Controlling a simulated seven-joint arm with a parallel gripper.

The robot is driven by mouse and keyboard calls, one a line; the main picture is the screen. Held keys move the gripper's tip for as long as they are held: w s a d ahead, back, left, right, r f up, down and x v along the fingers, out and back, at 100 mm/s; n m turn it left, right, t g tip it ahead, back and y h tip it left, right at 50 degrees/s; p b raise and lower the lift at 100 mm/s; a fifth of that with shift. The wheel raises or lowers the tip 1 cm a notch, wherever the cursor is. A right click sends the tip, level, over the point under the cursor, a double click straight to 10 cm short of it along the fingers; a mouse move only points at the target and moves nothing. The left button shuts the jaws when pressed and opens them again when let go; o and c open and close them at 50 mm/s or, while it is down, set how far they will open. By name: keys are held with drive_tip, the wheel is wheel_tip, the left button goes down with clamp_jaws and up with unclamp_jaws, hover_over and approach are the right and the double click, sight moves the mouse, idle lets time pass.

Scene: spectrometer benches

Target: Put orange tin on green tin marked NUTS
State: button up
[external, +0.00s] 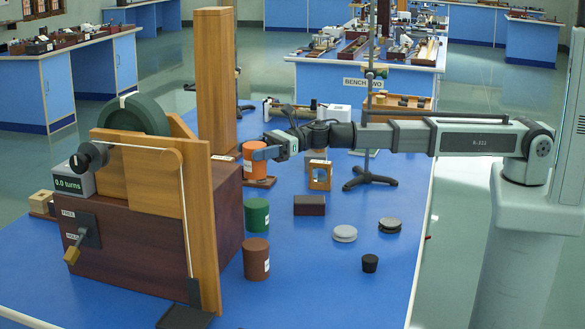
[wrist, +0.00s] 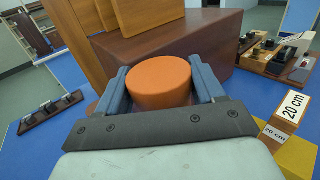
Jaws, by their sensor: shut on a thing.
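My gripper (external: 264,153) is shut on the orange tin (external: 254,166), which stands upright between its two blue fingers. In the wrist view the orange tin's round top (wrist: 159,78) fills the space between the fingers. The tin is above or on a small brown wooden base (external: 263,182); I cannot tell whether they touch. The green tin (external: 256,214) stands upright on the blue bench, nearer the camera than the orange tin, with a white label partly seen at its right side. The label's word is too small to read.
A brown-red tin (external: 256,258) stands in front of the green tin. A large wooden apparatus (external: 160,225) with a tall panel is close on their left. A dark block (external: 309,205), grey discs (external: 344,233) and a stand (external: 370,180) are to the right. Bare blue bench lies between.

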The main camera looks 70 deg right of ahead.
sight(256, 177)
drive_tip(key=shift+f, duration=3.85)
drive_tip(key=o, duration=1.2)
drive_tip(key=shift+f, duration=0.1)
drive_tip(key=shift+s+d, duration=0.1)
drive_tip(key=v, duration=1.1)
drive_tip(key=shift+s+d, duration=0.25)
drive_tip(key=shift+d, duration=0.1)
